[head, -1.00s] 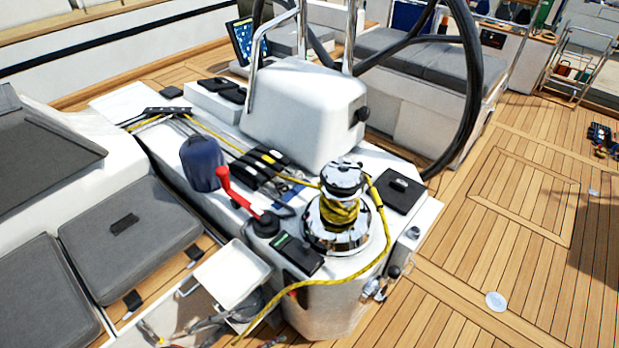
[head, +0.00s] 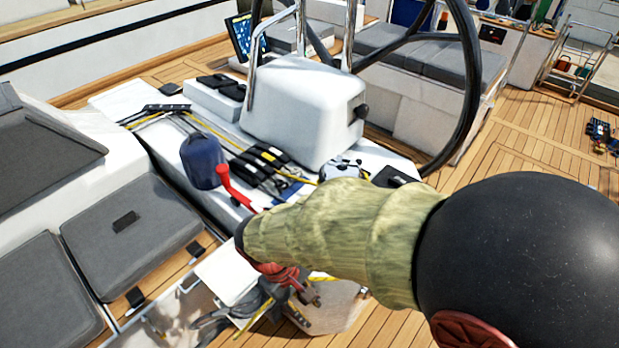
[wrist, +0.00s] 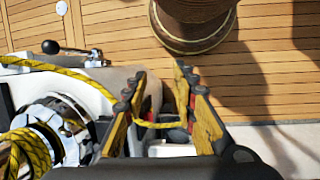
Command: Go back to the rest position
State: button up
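My gripper shows in the wrist view (wrist: 162,82) with its two yellow-and-black fingers apart, and a gap lies between them. A short stretch of yellow rope (wrist: 160,125) crosses low between the fingers; I cannot tell whether it touches them. In the head view my arm, in a tan-green sleeve, reaches in from the right, and the gripper (head: 307,297) points down near the front of the white console. The chrome winch (head: 342,167) is mostly hidden behind my arm. In the wrist view the winch (wrist: 50,125) with yellow rope around it is at left.
The steering wheel (head: 470,80) and white pedestal (head: 305,105) stand behind my arm. A blue bag (head: 202,160), a red winch handle (head: 230,185) and a white tray (head: 228,272) are at left. Teak deck (head: 515,150) is open at right.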

jog(key=d+r+m+t+y+p, duration=0.1)
jog(key=d+r+m+t+y, duration=0.2)
jog(key=d+r, duration=1.6)
notch_tip(320, 180, up, 4)
jog(key=s+m+t, duration=0.1)
jog(key=m+t, duration=0.2)
jog(key=m, duration=0.3)
jog(key=shift+d+t+y+p, duration=0.3)
jog(key=shift+t+p, duration=0.05)
jog(key=shift+t, duration=0.05)
